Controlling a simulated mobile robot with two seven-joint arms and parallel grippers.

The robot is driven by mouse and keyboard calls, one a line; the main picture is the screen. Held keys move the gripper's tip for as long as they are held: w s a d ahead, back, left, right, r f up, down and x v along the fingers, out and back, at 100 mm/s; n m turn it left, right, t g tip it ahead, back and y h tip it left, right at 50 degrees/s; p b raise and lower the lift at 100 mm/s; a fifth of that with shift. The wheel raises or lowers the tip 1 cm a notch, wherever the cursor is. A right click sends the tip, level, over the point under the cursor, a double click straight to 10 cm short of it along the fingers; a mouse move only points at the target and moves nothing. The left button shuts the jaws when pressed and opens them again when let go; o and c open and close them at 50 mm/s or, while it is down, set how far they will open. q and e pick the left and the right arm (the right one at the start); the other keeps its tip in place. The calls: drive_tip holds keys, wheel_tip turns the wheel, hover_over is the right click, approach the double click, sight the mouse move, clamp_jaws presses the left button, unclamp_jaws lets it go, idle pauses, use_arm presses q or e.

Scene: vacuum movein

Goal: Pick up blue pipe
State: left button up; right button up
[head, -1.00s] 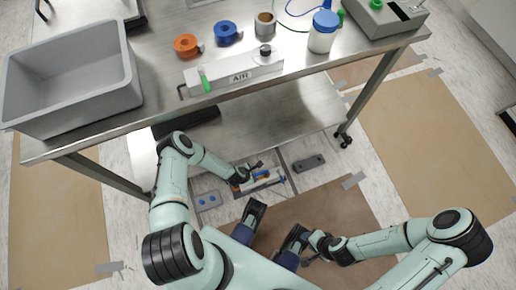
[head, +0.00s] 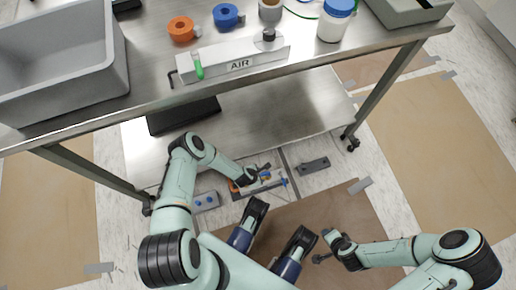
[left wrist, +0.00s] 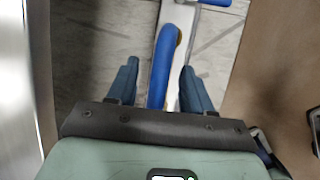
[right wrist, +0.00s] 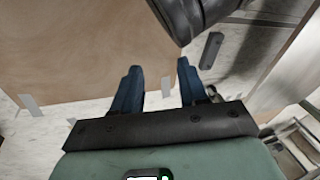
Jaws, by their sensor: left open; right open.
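A blue pipe (left wrist: 161,72), thick and curved, shows in the left wrist view on a white and blue assembly at floor level. It lies between the two fingers of my left gripper (left wrist: 157,88), which is open, with a gap on either side. In the head view my left gripper (head: 261,174) is low, just in front of the table, over that assembly, and hides part of it. Small blue parts (head: 283,182) show beside it. My right gripper (head: 326,246) is open and empty over the brown floor sheet; its fingers also show in the right wrist view (right wrist: 158,90).
A steel table (head: 150,85) stands ahead, its lower shelf (head: 270,125) close to my left arm. On it are a grey bin (head: 60,75), an AIR manifold (head: 235,62) and tape rolls.

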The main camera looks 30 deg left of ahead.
use_arm(q)
drive_tip(key=shift+w+d+f, duration=0.1)
drive_tip(key=shift+w+f, duration=0.1)
drive_tip(key=shift+f, duration=0.3)
clamp_jaws()
drive_tip(key=shift+r, duration=0.15)
